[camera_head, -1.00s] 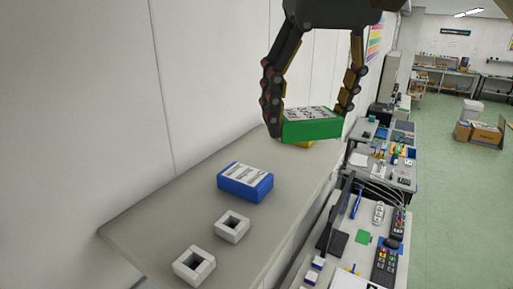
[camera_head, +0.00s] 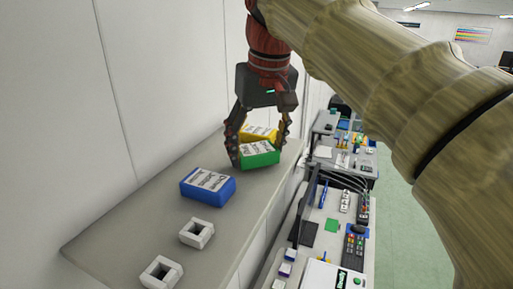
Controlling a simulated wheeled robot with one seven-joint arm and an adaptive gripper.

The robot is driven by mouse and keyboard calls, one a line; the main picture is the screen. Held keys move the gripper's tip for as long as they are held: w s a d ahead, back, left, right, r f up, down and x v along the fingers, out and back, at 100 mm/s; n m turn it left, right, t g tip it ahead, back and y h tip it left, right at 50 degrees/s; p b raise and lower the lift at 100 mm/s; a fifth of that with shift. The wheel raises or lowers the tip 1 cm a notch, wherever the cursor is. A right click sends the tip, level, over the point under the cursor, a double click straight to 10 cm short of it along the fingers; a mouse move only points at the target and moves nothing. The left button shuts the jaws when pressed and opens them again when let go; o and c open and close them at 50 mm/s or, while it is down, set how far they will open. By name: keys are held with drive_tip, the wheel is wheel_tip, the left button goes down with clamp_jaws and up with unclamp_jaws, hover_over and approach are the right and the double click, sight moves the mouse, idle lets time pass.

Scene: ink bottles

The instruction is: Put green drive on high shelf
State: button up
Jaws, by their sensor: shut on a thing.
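The green drive (camera_head: 261,159) is a small green box with a printed pale label on top. My gripper (camera_head: 260,150) points down with its two dark fingers shut on the left and right sides of it. The drive is at the surface of the high shelf (camera_head: 130,216), just in front of a yellow box; I cannot tell whether it rests on the shelf or hangs just above it. The shelf is a long grey board along the white wall.
A blue drive (camera_head: 208,186) lies on the shelf in front of the green one. The yellow drive (camera_head: 262,133) stands behind it. Two white square holders (camera_head: 197,233) sit at the shelf's near end. A cluttered workbench (camera_head: 330,225) lies lower to the right.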

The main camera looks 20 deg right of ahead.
drive_tip(key=shift+s+f, duration=0.2)
drive_tip(key=shift+f, duration=0.25)
drive_tip(key=shift+w, duration=0.15)
drive_tip(key=shift+f, duration=0.1)
drive_tip(key=shift+f, duration=0.15)
drive_tip(key=o, duration=1.4)
drive_tip(key=shift+c, duration=0.2)
drive_tip(key=v, duration=1.2)
drive_tip(key=shift+r, duration=0.2)
